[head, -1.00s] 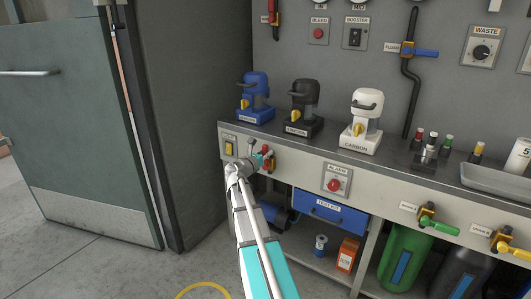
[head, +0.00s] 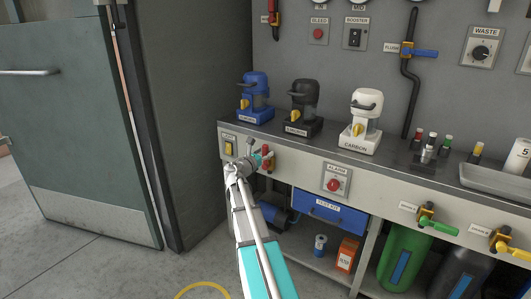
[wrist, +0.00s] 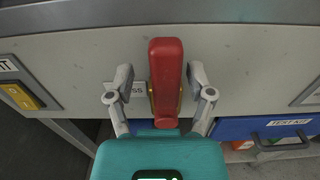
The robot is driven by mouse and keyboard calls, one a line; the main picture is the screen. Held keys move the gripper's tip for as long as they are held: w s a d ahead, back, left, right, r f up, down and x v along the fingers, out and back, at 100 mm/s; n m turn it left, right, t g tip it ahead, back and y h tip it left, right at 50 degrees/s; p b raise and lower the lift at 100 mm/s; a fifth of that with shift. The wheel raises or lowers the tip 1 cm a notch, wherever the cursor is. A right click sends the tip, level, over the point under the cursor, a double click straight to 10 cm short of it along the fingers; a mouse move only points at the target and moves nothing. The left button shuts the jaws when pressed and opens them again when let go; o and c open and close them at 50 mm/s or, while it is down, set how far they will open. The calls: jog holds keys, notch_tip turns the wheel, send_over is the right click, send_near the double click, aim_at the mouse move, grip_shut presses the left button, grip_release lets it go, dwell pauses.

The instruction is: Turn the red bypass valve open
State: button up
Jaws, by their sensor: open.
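The red bypass valve handle (wrist: 166,78) stands upright on the bench's front panel in the wrist view, with a brass part behind it. A label ending in "SS" shows partly beside it. In the head view the red handle (head: 268,160) shows just right of my gripper (head: 259,157). In the wrist view my gripper (wrist: 164,84) is open, one finger on each side of the handle. Gaps show between the fingers and the handle; I cannot tell how deep the fingers reach.
A yellow switch (head: 229,149) is left of the valve, and an alarm button (head: 333,185) is to the right. A blue drawer (head: 329,212) sits below. Pump units, including a white carbon one (head: 361,132), stand on the benchtop above.

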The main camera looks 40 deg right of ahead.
jog(key=v, duration=1.2)
jog(key=shift+w, duration=0.1)
dwell(0.4)
jog(key=s+a+f+m+g+y, duration=0.1)
jog(key=s+a+f+m+y, duration=0.25)
jog(key=a+f+m, duration=0.35)
jog(key=s+a+f+m+g+y, duration=0.25)
jog(key=a+f+m+y, duration=0.3)
jog(key=a, duration=0.35)
jog(key=s+a+f+m+g+y+p, duration=0.15)
jog(key=s+a+m+y, duration=0.25)
jog(key=a, duration=0.7)
jog(key=s+a+f+m+y+p, duration=0.15)
jog(key=s+a+m+y, duration=0.3)
jog(key=a, duration=0.55)
notch_tip(320, 180, up, 37)
jog(key=p, duration=3.6)
jog(key=shift+f+p, duration=0.25)
jog(key=shift+p, duration=0.05)
jog(key=shift+w, duration=0.1)
